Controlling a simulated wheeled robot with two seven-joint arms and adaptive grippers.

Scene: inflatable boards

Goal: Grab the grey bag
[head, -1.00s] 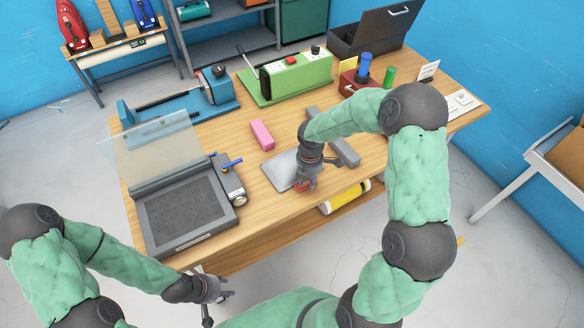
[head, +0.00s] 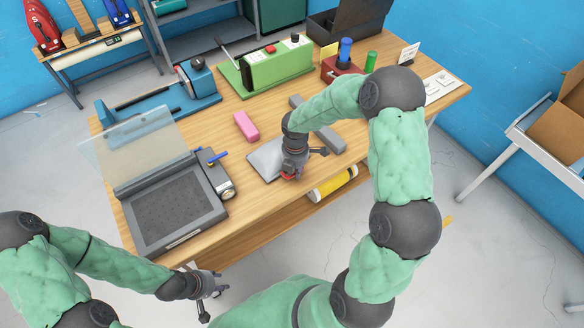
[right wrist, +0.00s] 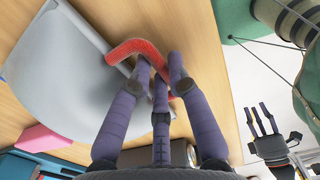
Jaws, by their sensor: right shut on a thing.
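The grey bag (head: 266,159) lies flat on the wooden table near its front edge. In the right wrist view the bag (right wrist: 60,85) fills the left side, and a bent red strip (right wrist: 140,48) lies at its edge. My right gripper (head: 291,174) is low over the bag's front right edge. In the right wrist view its fingers (right wrist: 160,75) are closed around the red strip and the bag's edge; the exact contact is partly hidden. My left gripper (head: 218,291) hangs in front of the table, empty, its fingers apart.
A pink block (head: 246,127) and a long grey bar (head: 322,132) lie behind the bag. A grey machine with a clear lid (head: 176,211) stands to the left. A green machine (head: 277,67) and a blue one (head: 165,94) stand behind. A yellow roll (head: 333,184) is below the table edge.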

